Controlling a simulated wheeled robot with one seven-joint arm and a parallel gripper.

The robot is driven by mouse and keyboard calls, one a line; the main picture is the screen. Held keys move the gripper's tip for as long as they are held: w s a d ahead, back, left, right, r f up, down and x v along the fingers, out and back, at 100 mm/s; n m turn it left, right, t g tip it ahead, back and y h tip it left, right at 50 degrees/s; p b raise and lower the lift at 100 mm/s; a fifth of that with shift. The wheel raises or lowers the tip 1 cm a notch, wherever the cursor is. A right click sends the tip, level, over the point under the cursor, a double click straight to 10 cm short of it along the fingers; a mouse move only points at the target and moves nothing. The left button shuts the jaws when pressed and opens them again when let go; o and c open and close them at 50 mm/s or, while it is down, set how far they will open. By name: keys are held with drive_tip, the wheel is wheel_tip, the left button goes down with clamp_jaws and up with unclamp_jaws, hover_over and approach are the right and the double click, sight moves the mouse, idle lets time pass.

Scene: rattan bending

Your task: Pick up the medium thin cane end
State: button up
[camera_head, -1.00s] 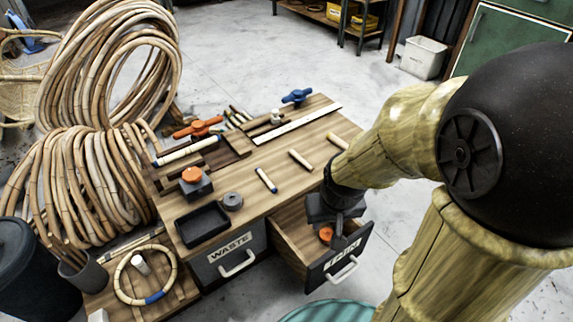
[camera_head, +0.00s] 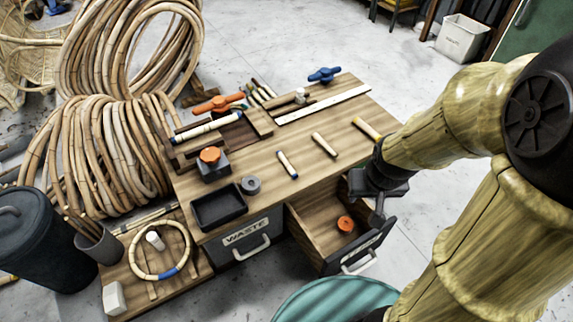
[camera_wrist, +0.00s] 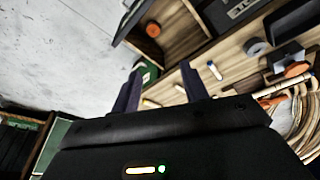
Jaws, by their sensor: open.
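Three short cane pieces lie apart on the wooden bench (camera_head: 265,195): a blue-banded one (camera_head: 287,165), a plain one (camera_head: 325,145) in the middle and a yellow-banded one (camera_head: 366,129) at the right. I cannot tell for sure which is the medium thin cane end. In the wrist view, the blue-banded piece (camera_wrist: 215,70) and the yellow-banded piece (camera_wrist: 151,103) also show. My gripper (camera_wrist: 162,76) is open and empty, with its fingers spread. In the head view it is partly hidden by my arm, above the open drawer, to the right of the pieces.
The open drawer (camera_head: 318,215) holds an orange round thing (camera_head: 345,223). A closed drawer marked WASTE (camera_head: 240,245) is beside it. A black tray (camera_head: 219,208), a grey roll (camera_head: 251,185) and an orange-topped block (camera_head: 211,163) stand at the bench's left.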

drive_tip(key=w+a+f+n+t+y+b, duration=0.2)
drive_tip(key=w+a+f+n+t+y, duration=0.1)
drive_tip(key=f, duration=0.5)
drive_tip(key=w+a+f+n+t+y+b, duration=0.2)
drive_tip(key=w+a+f+t+y, duration=0.2)
drive_tip(key=w+a+f, duration=0.3)
drive_tip(key=w+f+t, duration=0.1)
drive_tip(key=w+f, duration=0.1)
drive_tip(key=w, duration=0.1)
drive_tip(key=shift+f+n+t, duration=0.3)
drive_tip(key=shift+n, duration=0.1)
drive_tip(key=shift+a, duration=0.1)
drive_tip(key=b, duration=0.5)
approach(287, 164)
drive_tip(key=x, duration=0.3)
drive_tip(key=shift+s+f, duration=0.1)
drive_tip(key=shift+f, duration=0.1)
drive_tip(key=shift+w, duration=0.25)
drive_tip(key=shift+s+a, duration=0.1)
